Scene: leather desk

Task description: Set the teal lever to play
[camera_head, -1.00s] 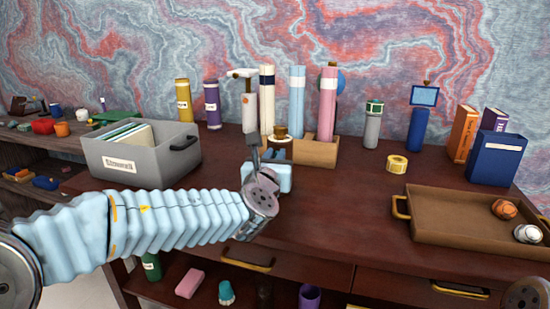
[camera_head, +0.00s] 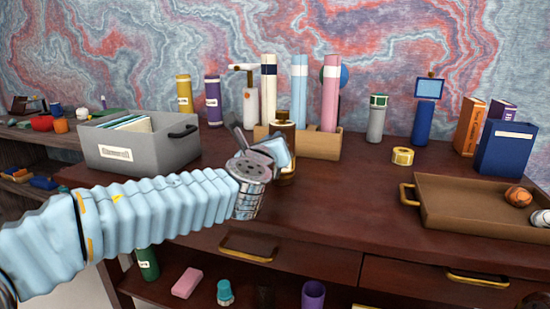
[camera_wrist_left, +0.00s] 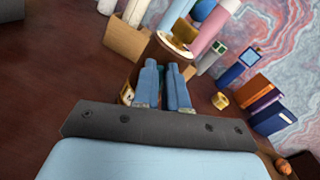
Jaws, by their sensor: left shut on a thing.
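My left gripper (camera_head: 285,153) reaches the back middle of the desk, right against a brass upright device (camera_head: 284,127) that it partly covers. In the left wrist view, the two pale blue fingers (camera_wrist_left: 164,85) are close together with a narrow dark gap between them. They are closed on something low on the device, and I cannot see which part. My right gripper is not in view.
A wooden holder (camera_head: 325,147) with tall striped tubes stands behind the device. A grey bin (camera_head: 100,152) is to the left. A tape roll (camera_head: 402,156), a brown tray (camera_head: 450,220) and books are to the right. The desk between device and tray is clear.

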